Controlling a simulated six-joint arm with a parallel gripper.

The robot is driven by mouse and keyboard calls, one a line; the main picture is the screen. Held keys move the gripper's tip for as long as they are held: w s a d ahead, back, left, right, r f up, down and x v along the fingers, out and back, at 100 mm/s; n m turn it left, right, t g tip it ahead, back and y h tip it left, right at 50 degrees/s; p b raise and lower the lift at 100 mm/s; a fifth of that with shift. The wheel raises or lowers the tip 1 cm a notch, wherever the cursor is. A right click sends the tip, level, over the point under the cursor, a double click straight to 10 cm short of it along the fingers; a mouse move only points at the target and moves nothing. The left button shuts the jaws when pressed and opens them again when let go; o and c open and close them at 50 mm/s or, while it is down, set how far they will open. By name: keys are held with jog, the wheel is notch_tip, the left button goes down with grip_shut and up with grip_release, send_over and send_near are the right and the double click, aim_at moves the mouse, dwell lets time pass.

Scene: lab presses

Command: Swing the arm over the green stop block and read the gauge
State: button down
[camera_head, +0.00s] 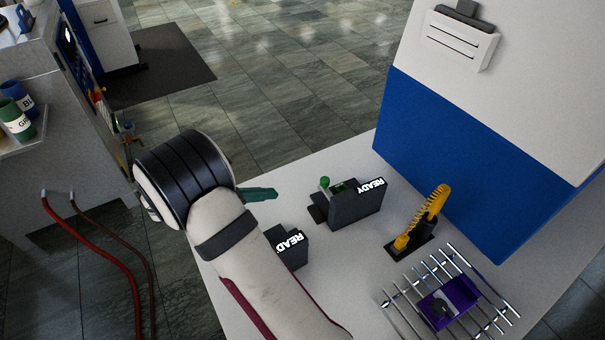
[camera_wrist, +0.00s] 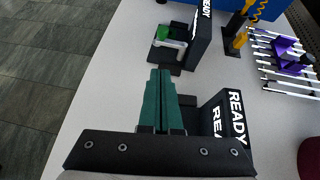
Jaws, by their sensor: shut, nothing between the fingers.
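My gripper (camera_head: 262,193) has dark teal fingers, shut together with nothing between them. They also show in the wrist view (camera_wrist: 161,80), pointing toward the far press. The far press has a dark upright box (camera_head: 357,208) with a READY display (camera_head: 370,187). A green part (camera_head: 338,187) and a green knob (camera_head: 324,182) are at its base. In the wrist view a green piece (camera_wrist: 162,33) shows by a pale lever arm (camera_wrist: 172,44). Which green part is the stop block is unclear. The fingertips are short of this press and apart from it. No dial gauge is discernible.
A second READY box (camera_head: 290,243) stands near my arm, partly hidden by it. A yellow coiled device (camera_head: 422,218) and a metal rack (camera_head: 400,305) with a purple holder (camera_head: 450,299) are to the right. A blue and white panel (camera_head: 470,150) stands behind. Some white tabletop (camera_head: 340,160) is clear.

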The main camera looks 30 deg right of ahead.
send_near(323, 187)
notch_tip(323, 187, down, 3)
jog(key=d, duration=0.2)
jog(key=w+d, duration=0.1)
jog(key=d, duration=0.1)
jog(key=shift+f, duration=0.1)
jog(key=shift+w+d, duration=0.15)
jog(key=shift+d, duration=0.45)
